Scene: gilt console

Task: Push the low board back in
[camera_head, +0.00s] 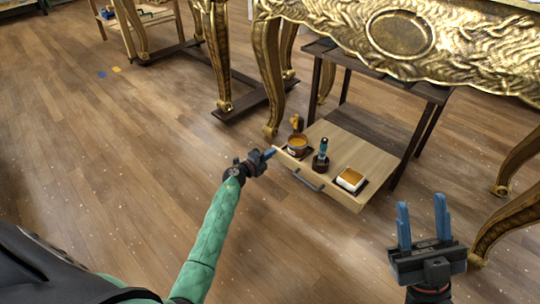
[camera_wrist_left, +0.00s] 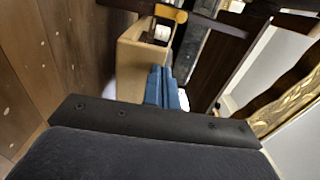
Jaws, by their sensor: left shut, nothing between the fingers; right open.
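The low board (camera_head: 339,147) is a light wooden pull-out with a dark handle (camera_head: 308,180) on its front edge. It sticks out from a dark low frame under the gilt console (camera_head: 420,45). My left gripper (camera_head: 270,153) is shut and empty, its blue fingertips close to the board's left front corner; I cannot tell whether they touch. In the left wrist view the shut blue fingers (camera_wrist_left: 162,88) show beside the board's light wooden edge (camera_wrist_left: 130,68). My right gripper (camera_head: 423,220) is open and empty, right of the board and apart from it.
On the board stand an amber jar (camera_head: 297,143), a dark bottle with a blue top (camera_head: 321,157) and a white-and-orange block (camera_head: 350,179). Curved gilt legs (camera_head: 270,75) stand behind the left side and at the right (camera_head: 510,215). The floor in front is clear.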

